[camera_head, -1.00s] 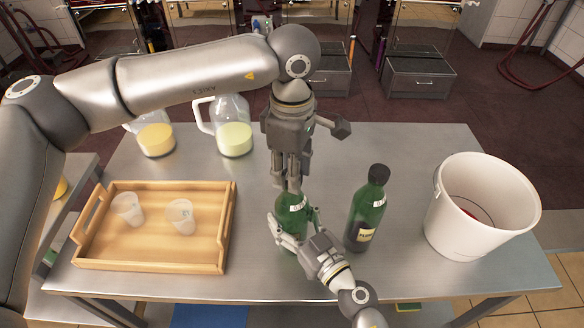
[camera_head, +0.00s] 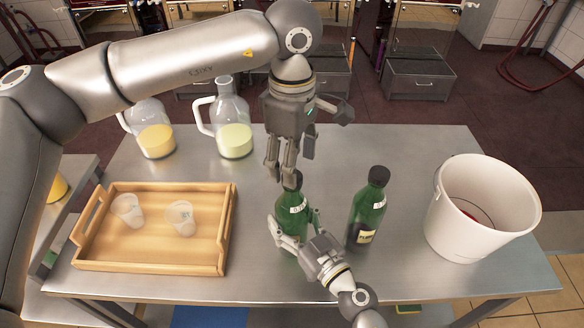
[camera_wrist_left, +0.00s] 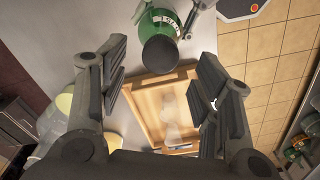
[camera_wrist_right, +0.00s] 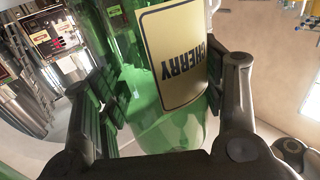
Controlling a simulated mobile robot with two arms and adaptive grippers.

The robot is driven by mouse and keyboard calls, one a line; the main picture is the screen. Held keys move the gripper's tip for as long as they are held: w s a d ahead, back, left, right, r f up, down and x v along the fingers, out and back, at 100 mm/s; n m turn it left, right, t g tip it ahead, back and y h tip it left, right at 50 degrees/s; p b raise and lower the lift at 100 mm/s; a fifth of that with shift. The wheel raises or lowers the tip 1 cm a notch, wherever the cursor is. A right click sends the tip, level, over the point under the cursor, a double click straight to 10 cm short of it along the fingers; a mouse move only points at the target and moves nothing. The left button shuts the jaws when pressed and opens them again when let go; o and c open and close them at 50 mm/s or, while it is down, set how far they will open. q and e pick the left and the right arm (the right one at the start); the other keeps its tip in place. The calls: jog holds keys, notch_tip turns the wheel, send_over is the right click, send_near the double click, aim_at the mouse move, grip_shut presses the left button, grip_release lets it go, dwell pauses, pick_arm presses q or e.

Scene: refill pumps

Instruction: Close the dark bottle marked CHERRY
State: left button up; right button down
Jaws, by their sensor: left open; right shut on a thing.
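The dark green CHERRY bottle (camera_head: 291,212) stands upright on the table, and its label (camera_wrist_right: 182,60) fills the right wrist view. A black cap (camera_wrist_left: 160,54) sits on its neck; whether it is fully tight cannot be told. My right gripper (camera_head: 296,228) is shut around the bottle's body from the front. My left gripper (camera_head: 288,170) points down just above the cap, open and empty. In the left wrist view its fingers stand apart, with the cap beyond them.
A second green bottle (camera_head: 367,210) with a dark cap stands close on the right. A white bucket (camera_head: 455,222) is at the far right, a wooden tray (camera_head: 150,265) with two cups at the left. Two jugs (camera_head: 234,138) (camera_head: 156,140) stand behind.

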pick_arm(q)
notch_tip(320, 180, up, 9)
jog(key=shift+f, duration=0.2)
pick_arm(e)
jog(key=shift+c, duration=1.3)
grip_release()
jog(key=v, duration=1.2)
